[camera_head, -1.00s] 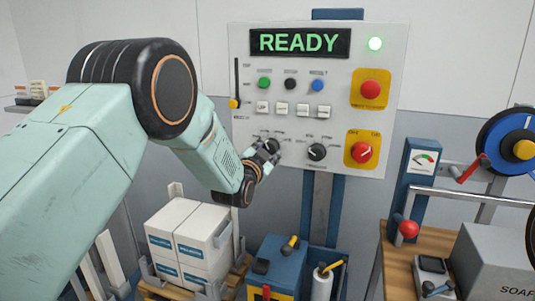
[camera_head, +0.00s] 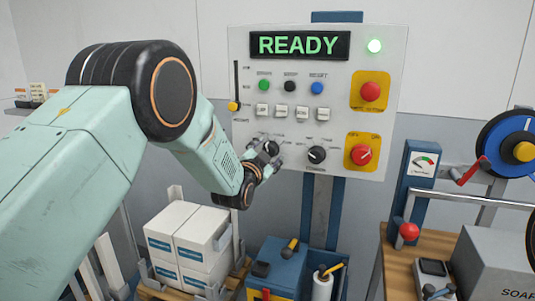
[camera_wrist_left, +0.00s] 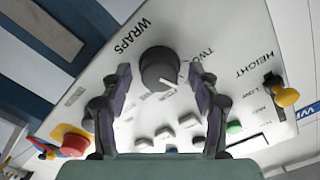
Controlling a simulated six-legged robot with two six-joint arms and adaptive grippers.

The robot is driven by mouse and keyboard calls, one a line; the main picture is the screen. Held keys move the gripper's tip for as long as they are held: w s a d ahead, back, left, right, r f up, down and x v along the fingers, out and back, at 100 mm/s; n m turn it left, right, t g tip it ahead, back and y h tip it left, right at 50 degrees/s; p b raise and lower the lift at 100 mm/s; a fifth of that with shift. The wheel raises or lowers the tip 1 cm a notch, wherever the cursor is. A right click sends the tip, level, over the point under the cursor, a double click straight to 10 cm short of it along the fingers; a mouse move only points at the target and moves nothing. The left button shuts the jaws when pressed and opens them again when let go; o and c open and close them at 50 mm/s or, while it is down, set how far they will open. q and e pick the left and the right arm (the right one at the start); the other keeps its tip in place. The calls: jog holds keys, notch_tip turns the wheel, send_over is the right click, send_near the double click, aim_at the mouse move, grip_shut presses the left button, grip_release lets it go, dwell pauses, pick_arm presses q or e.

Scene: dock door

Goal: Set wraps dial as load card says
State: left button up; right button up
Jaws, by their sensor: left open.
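The wraps dial (camera_wrist_left: 157,66) is a round black knob with a white pointer mark, under the word WRAPS in the left wrist view. Its pointer faces the lower right of that view, below the word TWO; the other setting labels are too small or hidden. In the head view the dial (camera_head: 271,147) sits low on the left of the white panel (camera_head: 220,80). My left gripper (camera_head: 266,157) is open just in front of it, its fingers (camera_wrist_left: 161,75) appearing on either side of the knob. Contact cannot be told. My right gripper is out of view.
A second black dial (camera_head: 317,155) and a red knob on yellow (camera_head: 362,154) are right of the wraps dial. Switches (camera_head: 282,111) and coloured buttons sit above. The display (camera_head: 300,44) reads READY. A small card (camera_head: 38,89) stands far left, its text unreadable.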

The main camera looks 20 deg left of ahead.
pick_arm(q)
jog(key=s, duration=1.2)
jog(key=shift+a, duration=0.25)
dwell(0.4)
jog(key=s+f+n+g+b, duration=0.1)
jog(key=s+f+n+g, duration=0.15)
jog(key=s+f, duration=0.5)
jog(key=s+f+n+g+b, duration=0.15)
jog(key=s+f+g, duration=0.25)
jog(key=f, duration=0.7)
jog(key=s+f+n+g+b, duration=0.1)
jog(key=s+f+n+g, duration=0.2)
jog(key=s+f, duration=0.45)
jog(key=s+f+n+g+b, duration=0.1)
jog(key=s+f+g, duration=0.3)
jog(key=s+f, duration=0.6)
jog(key=s+f+g+b, duration=0.4)
jog(key=s+f, duration=0.6)
jog(key=s, duration=0.6)
jog(key=shift+s+a+n+y, duration=0.25)
jog(key=shift+n+y, duration=0.05)
jog(key=shift+n, duration=0.1)
jog(key=shift+g, duration=0.25)
